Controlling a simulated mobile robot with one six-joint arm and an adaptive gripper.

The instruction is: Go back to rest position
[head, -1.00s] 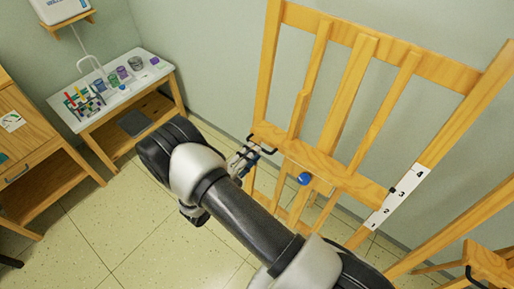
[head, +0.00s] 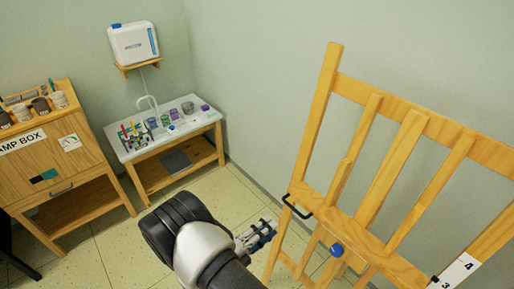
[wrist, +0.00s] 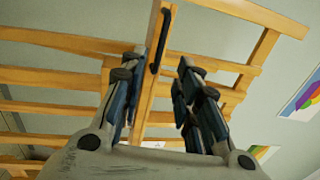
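My gripper (head: 258,236) shows in the head view at the bottom centre, partly hidden by my arm, just left of the wooden easel (head: 327,100). In the wrist view my gripper (wrist: 160,95) has its two fingers apart with nothing held between them. The easel's wooden bars (wrist: 60,42) lie behind the fingers there. A black handle (head: 297,207) is on the easel's left side, close to the gripper and apparently apart from it. It also shows as a dark bar in the wrist view (wrist: 161,40). A blue knob (head: 336,250) is on the easel's lower crosspiece.
A white-topped table (head: 190,122) with jars and a rack of coloured tools stands at the back. A wooden cabinet (head: 62,150) is at the left. A white tank (head: 133,43) sits on a wall shelf. Tiled floor (head: 112,240) is clear in front of the table.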

